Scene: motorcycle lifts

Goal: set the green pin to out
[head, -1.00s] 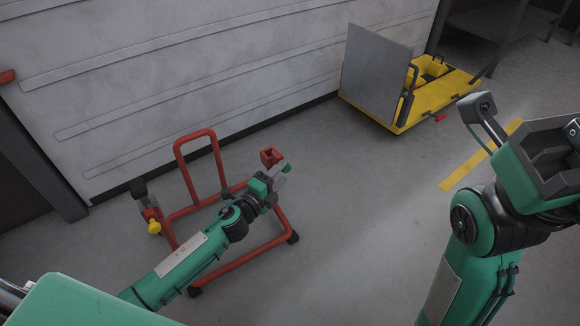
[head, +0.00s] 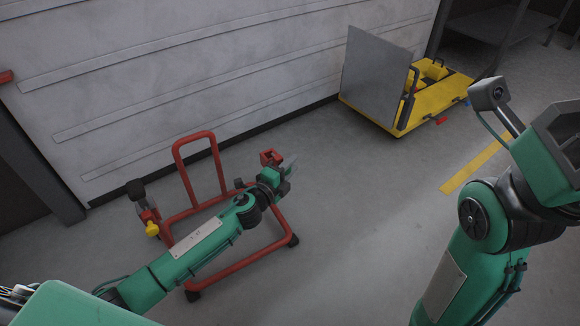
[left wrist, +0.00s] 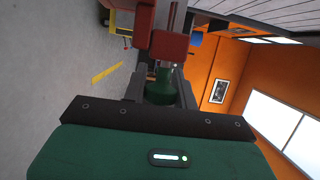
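The green pin (left wrist: 158,88) shows in the left wrist view as a dark green knob below a red bracket (left wrist: 168,46). In the head view the red bracket (head: 270,157) tops the near right part of a red tubular wheel stand (head: 203,136). My left gripper (head: 289,167) is at that bracket. In the left wrist view its two dark fingers (left wrist: 160,90) stand either side of the green knob, apart, and do not look closed on it. In the head view the gripper mostly hides the pin. My right arm is at the right edge; its fingertips are not visible.
A yellow knob (head: 152,229) sits on the stand's left side. A yellow lift platform (head: 408,118) with a grey upright plate (head: 376,72) stands by the pale wall. The grey floor between stand and platform is clear. A yellow floor line (head: 470,170) lies at right.

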